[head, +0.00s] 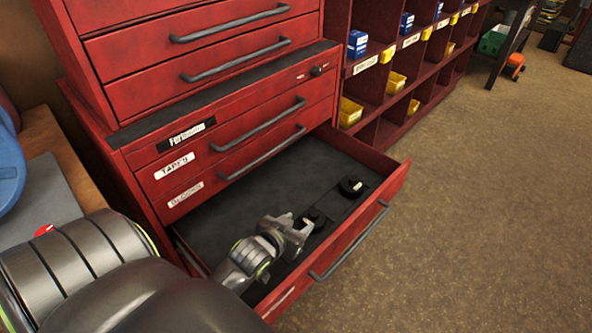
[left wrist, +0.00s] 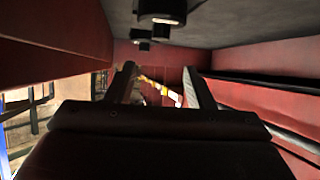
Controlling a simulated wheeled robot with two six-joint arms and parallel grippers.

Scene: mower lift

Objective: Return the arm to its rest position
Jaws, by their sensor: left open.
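My left gripper (head: 301,227) is in or just over the open bottom drawer of the red tool cabinet, near its front wall (head: 345,245). Its jaws are apart, and nothing shows between them in the left wrist view (left wrist: 160,85). A small black round part (head: 315,216) sits on the dark drawer floor beside the fingers, partly hidden by them. A second black part (head: 352,186) sits farther right. Black parts also show at the top of the left wrist view (left wrist: 162,12). My right gripper is out of view.
The open drawer's walls and pull bar (head: 350,245) surround the gripper closely. The closed drawers (head: 225,145) above have bar handles. Red shelving (head: 400,75) with yellow and blue bins stands to the right. The brown floor (head: 480,200) in front is clear.

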